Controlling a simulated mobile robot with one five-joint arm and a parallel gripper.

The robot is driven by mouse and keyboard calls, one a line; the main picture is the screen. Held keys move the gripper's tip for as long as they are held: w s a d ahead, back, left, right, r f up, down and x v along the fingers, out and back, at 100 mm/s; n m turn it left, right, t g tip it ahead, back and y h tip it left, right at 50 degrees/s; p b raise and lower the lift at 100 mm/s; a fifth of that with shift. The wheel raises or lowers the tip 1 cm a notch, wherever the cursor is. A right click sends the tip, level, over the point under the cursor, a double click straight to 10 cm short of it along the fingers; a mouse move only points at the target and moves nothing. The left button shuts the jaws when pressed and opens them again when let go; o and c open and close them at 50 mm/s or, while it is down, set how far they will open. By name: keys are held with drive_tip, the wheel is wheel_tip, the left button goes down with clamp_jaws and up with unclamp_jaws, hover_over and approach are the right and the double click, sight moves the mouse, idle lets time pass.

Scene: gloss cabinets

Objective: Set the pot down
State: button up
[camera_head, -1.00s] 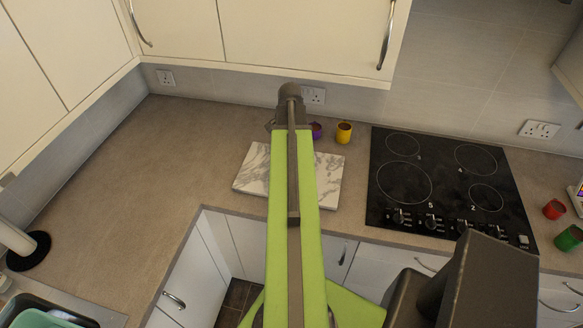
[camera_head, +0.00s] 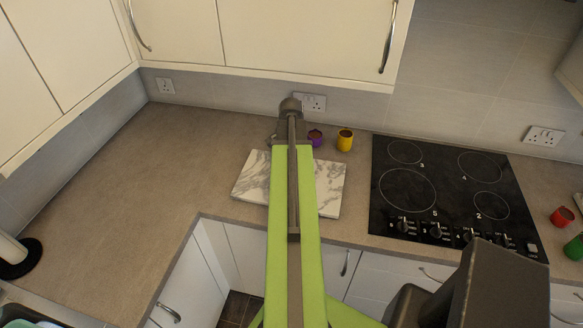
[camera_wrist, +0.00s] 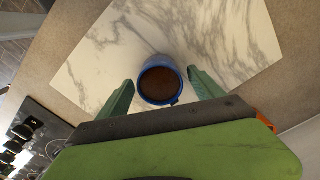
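A blue pot (camera_wrist: 160,82) with brown contents shows from above in the wrist view, over the white marbled board (camera_wrist: 225,30). My gripper (camera_wrist: 160,76) has its two green fingers on either side of the pot, with a narrow gap at each side. It looks open around the pot. The pot's base is hidden, so I cannot tell whether it touches the board. In the head view the board (camera_head: 250,180) lies on the counter, and my arm hides the pot and the fingers.
A purple cup (camera_head: 315,138) and a yellow cup (camera_head: 345,141) stand behind the board. A black hob (camera_head: 440,190) is to the right, with a red cup (camera_head: 562,217) and a green cup (camera_head: 575,248) beyond it. The counter (camera_head: 160,165) left of the board is clear.

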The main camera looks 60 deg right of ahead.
wheel_tip(320, 180, up, 12)
drive_tip(key=p, duration=1.2)
drive_tip(key=shift+r, duration=0.1)
drive_tip(key=w+a+n, duration=0.8)
drive_tip(key=w+a, duration=0.8)
drive_tip(key=a, duration=0.3)
drive_tip(key=w+a+n, duration=0.2)
drive_tip(key=a+n, duration=0.4)
drive_tip(key=a, duration=1)
drive_tip(key=w+a+n, duration=0.3)
drive_tip(key=a+n, duration=0.2)
drive_tip(key=a, duration=1.1)
drive_tip(key=shift+w+n, duration=0.2)
drive_tip(key=shift+n, duration=0.2)
